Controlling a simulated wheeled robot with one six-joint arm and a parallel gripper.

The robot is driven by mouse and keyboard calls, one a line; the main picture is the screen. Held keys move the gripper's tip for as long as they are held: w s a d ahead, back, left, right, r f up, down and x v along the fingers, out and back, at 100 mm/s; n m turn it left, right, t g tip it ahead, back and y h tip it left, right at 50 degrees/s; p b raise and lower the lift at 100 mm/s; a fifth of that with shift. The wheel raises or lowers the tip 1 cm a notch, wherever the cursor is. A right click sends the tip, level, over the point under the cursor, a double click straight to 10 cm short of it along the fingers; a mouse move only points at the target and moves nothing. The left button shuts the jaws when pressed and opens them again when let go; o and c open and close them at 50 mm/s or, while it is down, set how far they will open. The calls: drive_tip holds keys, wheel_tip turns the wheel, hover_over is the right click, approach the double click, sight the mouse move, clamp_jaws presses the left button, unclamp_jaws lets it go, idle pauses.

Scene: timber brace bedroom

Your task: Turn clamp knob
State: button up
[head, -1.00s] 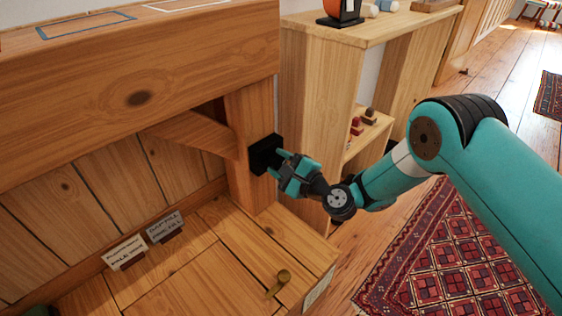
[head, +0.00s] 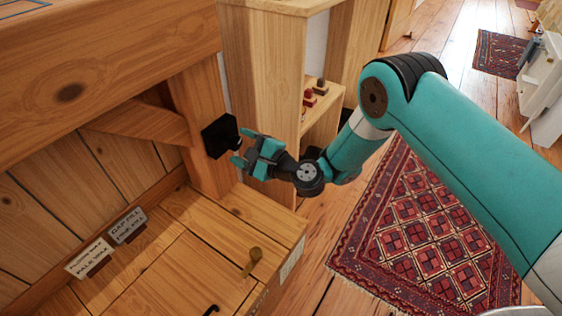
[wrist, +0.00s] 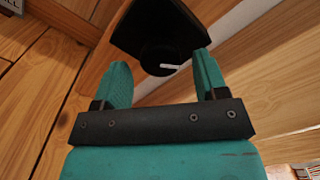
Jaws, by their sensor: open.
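The clamp shows as a black square block (head: 219,135) on the side of the wooden post. In the wrist view its plate (wrist: 150,25) carries a round black knob (wrist: 160,58) with a short white pointer mark directed to the right. My gripper (head: 240,147) is open just to the right of the block in the head view. In the wrist view its two teal fingertips (wrist: 162,66) stand left and right of the knob, with the knob centred between them. Whether the fingertips reach past the knob's face is hard to tell. In the head view the knob is hidden.
A wooden bench (head: 180,265) with a small brass-coloured handle (head: 253,262) and two label cards (head: 108,242) lies below. A wooden shelf unit (head: 268,75) stands behind my gripper. A patterned red rug (head: 420,240) covers open floor at right.

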drive_tip(key=v, duration=0.1)
drive_tip(key=b+v, duration=0.2)
drive_tip(key=v, duration=0.1)
drive_tip(key=shift+f, duration=0.35)
drive_tip(key=shift+w+a+b, duration=0.15)
drive_tip(key=shift+b, duration=1)
drive_tip(key=b, duration=0.2)
drive_tip(key=shift+d+b, duration=0.25)
drive_tip(key=shift+b, duration=0.15)
drive_tip(key=b, duration=1.5)
approach(240, 145)
drive_tip(key=v, duration=0.5)
drive_tip(key=shift+s+d+r, duration=0.25)
drive_tip(key=shift+s+d, duration=0.4)
drive_tip(key=shift+s, duration=0.05)
